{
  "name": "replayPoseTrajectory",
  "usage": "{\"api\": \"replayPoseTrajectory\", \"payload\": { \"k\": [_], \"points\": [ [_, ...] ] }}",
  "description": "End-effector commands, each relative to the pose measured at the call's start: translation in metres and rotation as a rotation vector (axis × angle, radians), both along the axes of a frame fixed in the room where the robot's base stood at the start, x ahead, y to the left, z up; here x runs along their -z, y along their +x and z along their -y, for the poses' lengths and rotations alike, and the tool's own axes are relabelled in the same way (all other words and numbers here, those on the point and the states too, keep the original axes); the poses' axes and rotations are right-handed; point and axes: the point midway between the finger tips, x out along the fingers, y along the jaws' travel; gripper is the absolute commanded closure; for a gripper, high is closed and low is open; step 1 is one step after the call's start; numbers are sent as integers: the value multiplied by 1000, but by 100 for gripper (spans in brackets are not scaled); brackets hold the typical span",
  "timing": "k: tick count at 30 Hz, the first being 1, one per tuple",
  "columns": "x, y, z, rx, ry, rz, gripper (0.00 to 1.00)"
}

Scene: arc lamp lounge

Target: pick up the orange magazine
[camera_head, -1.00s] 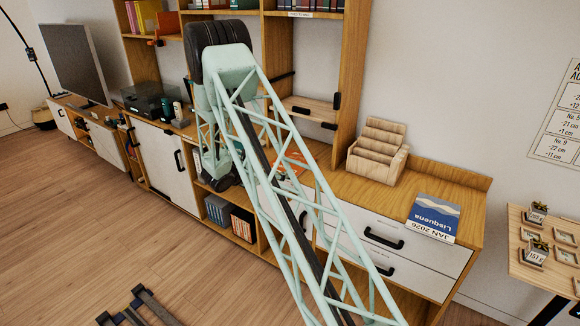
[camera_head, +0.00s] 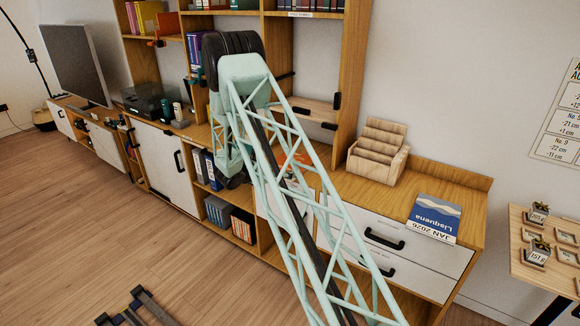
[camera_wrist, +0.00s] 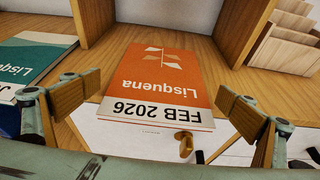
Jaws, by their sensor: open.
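The orange magazine (camera_wrist: 160,82), marked "Lisquena" and "FEB 2026", lies flat on the wooden cabinet top in the wrist view. Its near edge reaches the front of the cabinet top. My gripper (camera_wrist: 158,110) is open, with one finger to the left and one to the right of the magazine, and nothing between them is held. In the head view only a small part of the orange magazine (camera_head: 298,160) shows behind my arm, and the gripper's fingers are hidden there.
A teal magazine (camera_wrist: 32,58) lies left of the orange one. A wooden letter rack (camera_head: 377,152) and a blue magazine (camera_head: 435,217) stand and lie to the right. An upright shelf panel (camera_head: 352,75) rises behind. Drawer fronts with black handles (camera_head: 384,239) are below.

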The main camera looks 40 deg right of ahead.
Motion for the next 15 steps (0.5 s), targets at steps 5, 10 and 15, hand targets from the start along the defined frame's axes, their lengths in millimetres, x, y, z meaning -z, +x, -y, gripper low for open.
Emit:
{"api": "replayPoseTrajectory", "payload": {
  "k": [5,10,15],
  "points": [
    [5,2,12,0,0,0,0],
    [10,6,30,1,0,0,0],
    [15,10,42,1,0,0,0]
  ]
}}
